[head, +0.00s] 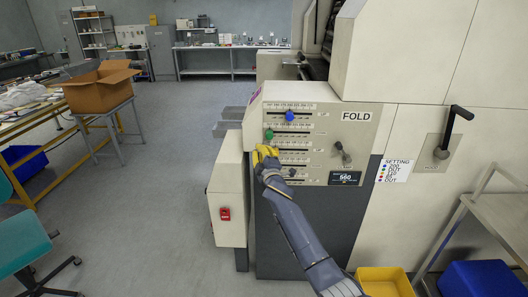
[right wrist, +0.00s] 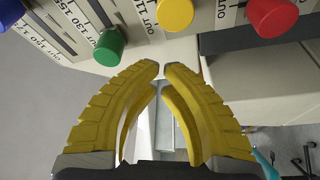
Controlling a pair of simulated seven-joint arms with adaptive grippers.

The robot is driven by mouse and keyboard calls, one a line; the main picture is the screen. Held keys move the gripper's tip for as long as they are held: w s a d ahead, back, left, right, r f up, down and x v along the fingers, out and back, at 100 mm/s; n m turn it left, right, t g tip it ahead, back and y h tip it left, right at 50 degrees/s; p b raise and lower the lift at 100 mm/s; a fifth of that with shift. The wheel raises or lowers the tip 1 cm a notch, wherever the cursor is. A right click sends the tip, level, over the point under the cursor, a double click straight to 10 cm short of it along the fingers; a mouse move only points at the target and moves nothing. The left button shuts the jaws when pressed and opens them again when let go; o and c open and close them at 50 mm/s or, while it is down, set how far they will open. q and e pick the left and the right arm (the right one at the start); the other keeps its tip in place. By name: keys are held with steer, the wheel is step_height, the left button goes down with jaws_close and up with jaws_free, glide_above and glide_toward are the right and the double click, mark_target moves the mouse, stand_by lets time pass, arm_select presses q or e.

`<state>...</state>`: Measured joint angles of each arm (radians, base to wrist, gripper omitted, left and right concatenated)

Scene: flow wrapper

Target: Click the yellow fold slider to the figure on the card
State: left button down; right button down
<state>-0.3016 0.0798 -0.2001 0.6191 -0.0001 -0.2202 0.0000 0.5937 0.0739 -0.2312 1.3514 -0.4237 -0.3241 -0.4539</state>
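The yellow slider knob (right wrist: 175,12) shows at the top middle of the right wrist view, between the green knob (right wrist: 109,47) and the red knob (right wrist: 272,18). Printed scales marked OUT run beside the knobs; the yellow one's exact figure cannot be read. In the head view the yellow knob is hidden by my right gripper (head: 264,154), which is at the left edge of the FOLD panel (head: 357,116). My right gripper's fingertips (right wrist: 162,70) are nearly together, empty, and apart from the yellow knob. The setting card (head: 394,171) is right of the panel; its yellow line is too small to read. My left gripper is out of view.
A blue knob (head: 289,117) sits on the top scale. A lever (head: 342,153) and a display (head: 345,178) are on the panel's right. A beige box with a red switch (head: 225,213) projects at lower left. A yellow bin (head: 385,282) and a cart stand at lower right.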

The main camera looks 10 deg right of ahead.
steer(key=s+f, duration=0.1)
steer(key=s, duration=0.8)
step_height(320, 180, down, 22)
steer(key=d+m+g, duration=0.2)
steer(key=m+g, duration=0.2)
steer(key=s+d+f+m+g, duration=0.1)
steer(key=s+f+g, duration=0.1)
steer(key=s+f, duration=0.5)
steer(key=s+d+f+m+g, duration=0.15)
steer(key=s+f, duration=0.25)
steer(key=f, duration=0.7)
steer(key=s+f+m+g, duration=0.1)
steer(key=s+f, duration=0.4)
steer(key=f, duration=0.5)
steer(key=s+d+f+m+g, duration=0.1)
steer(key=s+f+g, duration=0.2)
steer(key=s+f, duration=0.8)
steer(key=s+d+f+m+g, duration=0.15)
steer(key=s+f, duration=0.55)
steer(key=s, duration=0.8)
steer(key=s+f+g, duration=0.2)
steer(key=s+f, duration=0.1)
steer(key=s, duration=1.3)
steer(key=s+f+g, duration=0.3)
steer(key=s+f, duration=0.1)
steer(key=s, duration=1.1)
steer(key=shift+s+h, duration=0.3)
steer(key=shift+s, duration=0.05)
